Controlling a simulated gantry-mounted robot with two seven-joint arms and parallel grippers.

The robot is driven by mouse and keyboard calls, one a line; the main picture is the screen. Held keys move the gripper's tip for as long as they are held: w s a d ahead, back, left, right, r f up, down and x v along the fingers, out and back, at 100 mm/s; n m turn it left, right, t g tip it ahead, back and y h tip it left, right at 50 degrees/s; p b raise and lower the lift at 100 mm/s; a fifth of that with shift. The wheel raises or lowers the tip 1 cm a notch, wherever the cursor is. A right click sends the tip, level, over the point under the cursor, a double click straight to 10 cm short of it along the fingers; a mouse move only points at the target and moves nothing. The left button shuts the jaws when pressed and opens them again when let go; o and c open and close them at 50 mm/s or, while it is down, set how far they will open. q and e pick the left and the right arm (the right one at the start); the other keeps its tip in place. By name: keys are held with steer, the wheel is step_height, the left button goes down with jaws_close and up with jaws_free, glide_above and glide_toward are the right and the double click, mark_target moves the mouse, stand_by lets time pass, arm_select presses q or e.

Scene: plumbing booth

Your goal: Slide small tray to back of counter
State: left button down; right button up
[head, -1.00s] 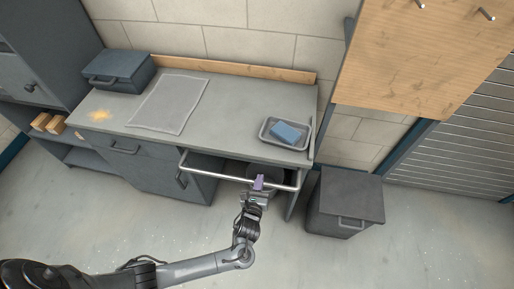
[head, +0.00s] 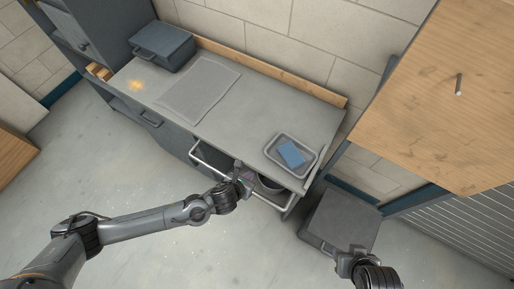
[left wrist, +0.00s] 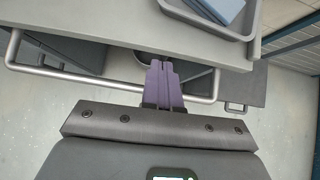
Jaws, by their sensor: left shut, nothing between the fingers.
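The small grey tray (head: 308,158) sits on the right end of the counter (head: 240,122), close to its front edge, with a blue block (head: 290,153) lying in it. In the left wrist view, part of the tray (left wrist: 210,27) shows at the top right, with the block (left wrist: 225,8) in it. My left gripper (head: 244,178) is in front of the counter, by the metal rail below its front edge. Its purple fingers (left wrist: 162,82) are shut with nothing between them, apart from the tray. My right gripper (head: 350,256) is at the lower right; its fingers are unclear.
The metal rail (left wrist: 112,82) runs along the open space under the counter, where a round pot (head: 268,183) stands. A thin mat (head: 198,88) and a dark box (head: 162,46) lie further left. A wooden backboard (head: 270,70) edges the back; the counter behind the tray is clear.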

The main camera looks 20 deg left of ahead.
mark_target(265, 154)
arm_select(q)
steer(key=x, duration=0.6)
steer(key=w+r+x, duration=0.1)
steer(key=x, duration=0.2)
steer(key=shift+w+a+f, duration=0.2)
steer(key=shift+w+a, duration=0.05)
steer(key=shift+w, duration=0.05)
steer(key=shift+w+d+p, duration=0.25)
steer(key=shift+w, duration=0.7)
steer(key=shift+w+d+p, duration=0.2)
steer(key=shift+w+p, duration=0.05)
steer(key=shift+w, duration=0.7)
